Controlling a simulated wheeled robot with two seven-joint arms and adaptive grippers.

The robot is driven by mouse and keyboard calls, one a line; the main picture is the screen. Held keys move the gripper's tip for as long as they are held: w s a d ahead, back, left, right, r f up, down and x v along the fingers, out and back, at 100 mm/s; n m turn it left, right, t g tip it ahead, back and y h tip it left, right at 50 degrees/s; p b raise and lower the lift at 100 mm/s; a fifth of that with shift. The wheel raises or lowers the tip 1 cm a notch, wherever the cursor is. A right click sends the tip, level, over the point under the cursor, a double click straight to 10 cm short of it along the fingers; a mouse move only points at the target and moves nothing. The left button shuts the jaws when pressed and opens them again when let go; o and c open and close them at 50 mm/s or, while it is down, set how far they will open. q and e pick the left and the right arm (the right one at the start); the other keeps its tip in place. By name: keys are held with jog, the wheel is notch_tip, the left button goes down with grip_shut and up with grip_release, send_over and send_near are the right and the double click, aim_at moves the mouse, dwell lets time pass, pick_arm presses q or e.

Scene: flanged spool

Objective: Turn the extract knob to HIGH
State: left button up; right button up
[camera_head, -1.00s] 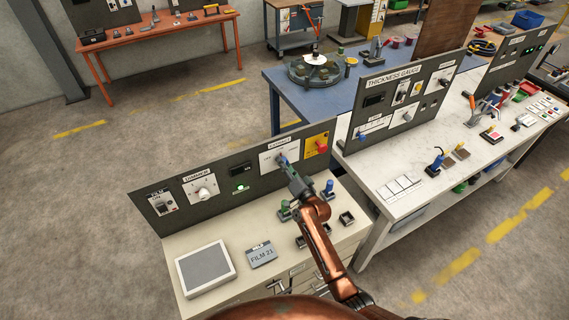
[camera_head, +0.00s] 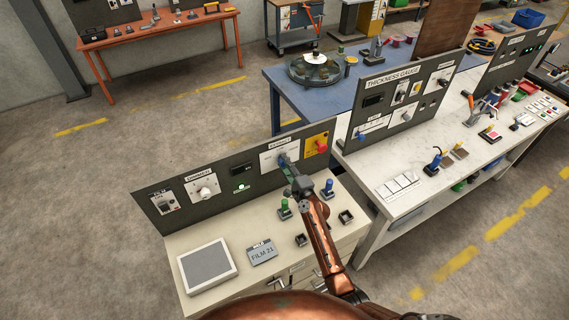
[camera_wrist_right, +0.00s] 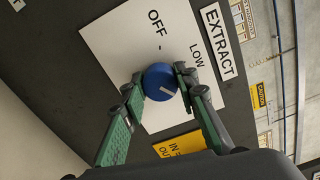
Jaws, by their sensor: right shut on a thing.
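The extract knob (camera_wrist_right: 160,82) is round and blue with a short white mark. It sits on a white plate (camera_wrist_right: 108,45) reading OFF and LOW, beside an EXTRACT label (camera_wrist_right: 218,41). My right gripper (camera_wrist_right: 156,88) has its green fingers closed on the knob, one on each side. The white mark points to the lower right in the right wrist view, away from OFF and LOW. The HIGH marking is not visible. In the head view, my right gripper (camera_head: 284,163) is at the plate and largely covers the knob. My left gripper is not in view.
The upright panel also carries a dimmer knob (camera_head: 204,193), a film switch (camera_head: 163,203) and a red button on yellow (camera_head: 321,146).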

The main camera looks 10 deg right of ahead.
jog(key=shift+d+m, duration=0.1)
jog(key=shift+m, duration=0.7)
jog(key=o, duration=1.2)
jog(key=shift+c, duration=0.2)
jog(key=v, duration=1.2)
